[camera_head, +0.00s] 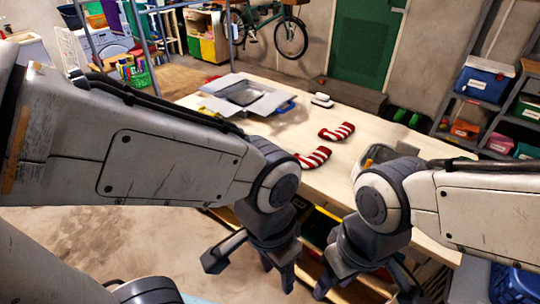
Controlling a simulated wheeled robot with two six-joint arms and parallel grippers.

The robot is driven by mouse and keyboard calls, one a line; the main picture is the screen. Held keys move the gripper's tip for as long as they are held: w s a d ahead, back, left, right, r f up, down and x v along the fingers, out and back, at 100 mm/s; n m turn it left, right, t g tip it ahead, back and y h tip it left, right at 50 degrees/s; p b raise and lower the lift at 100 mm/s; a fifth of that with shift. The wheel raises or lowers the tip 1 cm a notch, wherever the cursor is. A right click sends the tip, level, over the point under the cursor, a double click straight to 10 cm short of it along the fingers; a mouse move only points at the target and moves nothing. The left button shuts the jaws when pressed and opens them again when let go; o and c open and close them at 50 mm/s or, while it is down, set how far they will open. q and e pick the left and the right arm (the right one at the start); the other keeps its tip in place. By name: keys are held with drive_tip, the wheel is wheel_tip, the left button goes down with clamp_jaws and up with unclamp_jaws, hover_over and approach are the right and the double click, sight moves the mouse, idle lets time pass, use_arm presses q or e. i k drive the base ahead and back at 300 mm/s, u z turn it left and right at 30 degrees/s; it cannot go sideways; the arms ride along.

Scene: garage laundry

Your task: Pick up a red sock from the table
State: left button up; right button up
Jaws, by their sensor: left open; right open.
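Two red and white striped socks lie apart on the wooden table. The farther sock (337,132) lies near the middle of the tabletop. The nearer sock (315,157) lies closer to the front edge, with its left end hidden behind my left arm. My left gripper (250,274) hangs down in front of the table's near edge, open and empty. My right gripper (360,285) also hangs in front of the table, to the right, open and empty. Both grippers are apart from the socks.
On the table (340,184) stand an open grey box (268,98) at the back left, a small white item (321,100) and a grey bin (377,155) partly behind my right arm. Shelves with boxes (482,80) stand at the right. Tabletop around the socks is mostly clear.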

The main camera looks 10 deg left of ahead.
sight(319, 156)
drive_tip(key=u, duration=0.55)
drive_tip(key=k, duration=1.15)
drive_tip(key=z, duration=0.45)
drive_tip(key=i, duration=0.6)
drive_tip(key=z, duration=0.6)
drive_tip(key=i, duration=0.65)
drive_tip(key=u, duration=0.7)
drive_tip(key=i, duration=0.75)
drive_tip(key=u, duration=0.7)
